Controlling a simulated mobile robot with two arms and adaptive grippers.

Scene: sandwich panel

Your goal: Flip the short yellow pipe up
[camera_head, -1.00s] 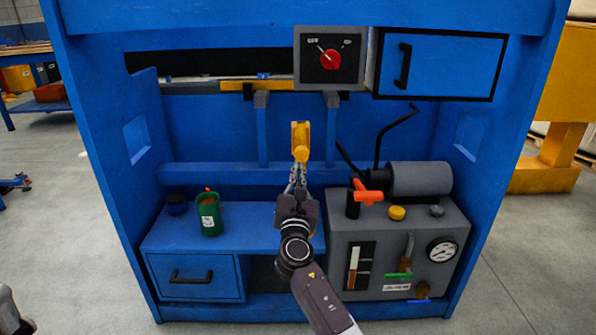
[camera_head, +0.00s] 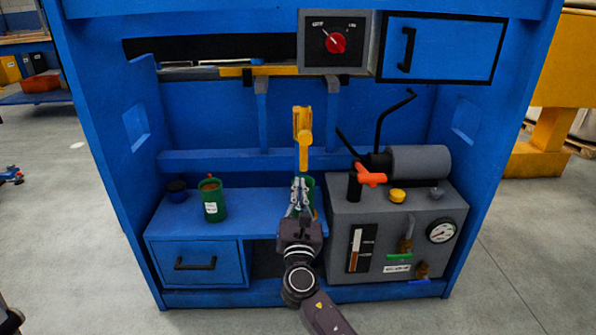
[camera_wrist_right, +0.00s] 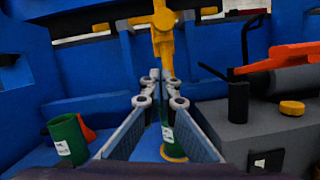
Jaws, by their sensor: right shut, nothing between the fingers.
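The short yellow pipe (camera_head: 302,125) stands vertical in front of the blue back wall, with a wider block at its upper part and a thin stem below. It also shows at the top of the right wrist view (camera_wrist_right: 162,40). My right gripper (camera_head: 301,182) points up at it from below. Its fingers (camera_wrist_right: 160,80) are shut with nothing between them, and the tips appear just under the stem's lower end. I cannot tell whether they touch it. My left gripper is not in view.
Another green can (camera_wrist_right: 168,125) is partly hidden behind my fingers. A grey box (camera_head: 345,215) with an orange-handled valve (camera_head: 370,177) and gauge stands at right.

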